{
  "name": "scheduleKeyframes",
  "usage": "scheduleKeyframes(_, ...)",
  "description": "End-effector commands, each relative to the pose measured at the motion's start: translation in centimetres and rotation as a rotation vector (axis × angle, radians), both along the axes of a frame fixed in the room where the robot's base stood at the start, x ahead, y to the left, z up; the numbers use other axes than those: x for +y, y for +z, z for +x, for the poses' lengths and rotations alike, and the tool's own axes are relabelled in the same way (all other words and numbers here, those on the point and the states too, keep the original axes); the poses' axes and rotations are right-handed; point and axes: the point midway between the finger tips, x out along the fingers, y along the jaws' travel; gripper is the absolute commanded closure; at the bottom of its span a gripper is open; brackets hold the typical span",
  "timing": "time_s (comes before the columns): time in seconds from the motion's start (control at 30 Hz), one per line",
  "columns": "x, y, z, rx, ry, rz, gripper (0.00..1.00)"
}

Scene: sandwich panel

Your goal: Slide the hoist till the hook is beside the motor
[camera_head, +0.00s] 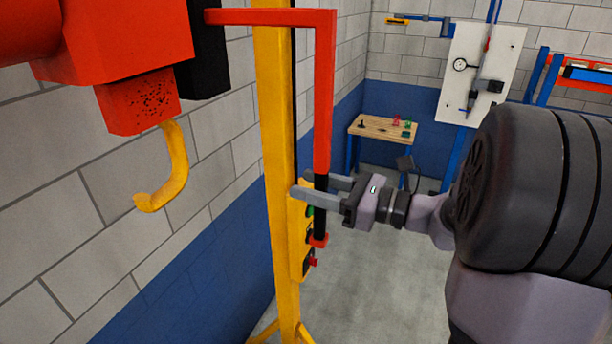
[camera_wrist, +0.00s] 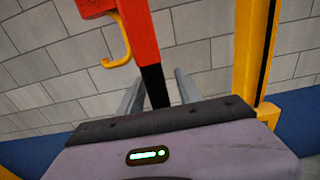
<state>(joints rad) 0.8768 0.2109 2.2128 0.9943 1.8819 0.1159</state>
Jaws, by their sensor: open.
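The red hoist (camera_head: 115,45) hangs at the upper left in the head view. Its yellow hook (camera_head: 172,170) hangs beneath it, and the hook also shows in the wrist view (camera_wrist: 123,48). A red bar (camera_head: 325,95) runs right from the hoist and bends down into a black grip (camera_head: 320,212). My gripper (camera_head: 303,183) is open, with one finger on each side of the grip. The wrist view shows the grip (camera_wrist: 155,88) between the two fingers, with no clear sign of closing on it. I cannot pick out a motor in either view.
A yellow post (camera_head: 275,120) with a button box (camera_head: 300,245) stands just behind the grip. A small wooden table (camera_head: 375,130) and a white panel (camera_head: 480,75) are at the back. Grey floor (camera_head: 400,290) is clear below my gripper.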

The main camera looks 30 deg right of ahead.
Motion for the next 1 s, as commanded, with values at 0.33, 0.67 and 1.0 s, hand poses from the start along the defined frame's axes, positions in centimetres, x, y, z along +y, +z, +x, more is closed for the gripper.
scheduleKeyframes(0.33, 0.72, -0.09, 0.86, 0.001, 0.0, 0.0, 0.58)
scheduleKeyframes(0.67, 0.69, -0.05, 0.84, 0.001, 0.0, -0.001, 1.0)
scheduleKeyframes(1.0, 0.69, -0.01, 0.83, 0.0, 0.001, 0.0, 1.0)
